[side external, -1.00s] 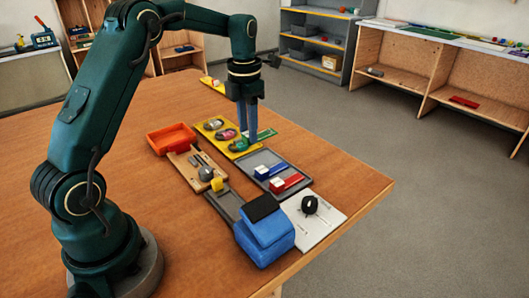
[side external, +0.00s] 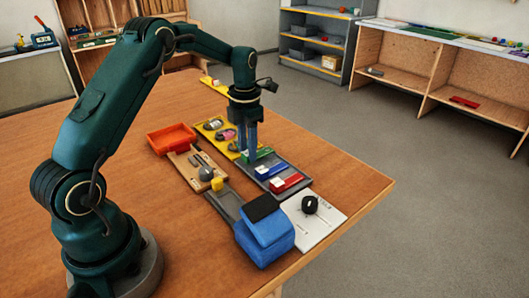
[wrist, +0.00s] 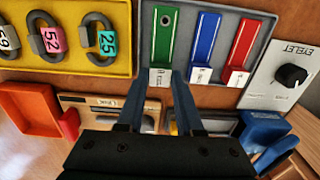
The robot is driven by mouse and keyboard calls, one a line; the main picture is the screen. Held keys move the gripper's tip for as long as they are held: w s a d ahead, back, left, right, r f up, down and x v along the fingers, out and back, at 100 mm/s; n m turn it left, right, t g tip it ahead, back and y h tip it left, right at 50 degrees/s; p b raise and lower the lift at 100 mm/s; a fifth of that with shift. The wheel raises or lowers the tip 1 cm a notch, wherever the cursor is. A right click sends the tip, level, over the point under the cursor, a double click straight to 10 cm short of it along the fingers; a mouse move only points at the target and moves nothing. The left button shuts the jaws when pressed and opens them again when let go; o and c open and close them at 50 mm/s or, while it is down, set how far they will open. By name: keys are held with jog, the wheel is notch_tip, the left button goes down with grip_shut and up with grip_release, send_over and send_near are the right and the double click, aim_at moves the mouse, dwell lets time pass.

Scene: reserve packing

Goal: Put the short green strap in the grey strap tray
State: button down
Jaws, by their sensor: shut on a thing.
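The short green strap (wrist: 165,38) has a pale buckle end (wrist: 160,77), and my gripper (wrist: 158,80) is shut on that end in the wrist view. The strap lies over the left part of the grey strap tray (wrist: 187,38), roughly parallel to a blue strap (wrist: 202,42) and a red strap (wrist: 242,44) in it. In the side view, my gripper (side external: 247,152) is at the tray's far left end, with the green strap (side external: 262,154) reaching right from it. I cannot tell whether the strap touches the tray floor.
A yellow tray (wrist: 70,72) with tagged rings lies just beside the grey tray. An orange bin (side external: 172,138), a wooden board with tools (side external: 190,172), a blue box (side external: 265,242) and a white plate with a black knob (side external: 325,222) stand nearby. The table's right side is clear.

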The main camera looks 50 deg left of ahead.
jog(key=shift+f, duration=0.45)
jog(key=shift+f, duration=0.25)
dwell(0.3)
jog(key=shift+c, duration=0.8)
grip_release()
jog(key=shift+r, duration=3.5)
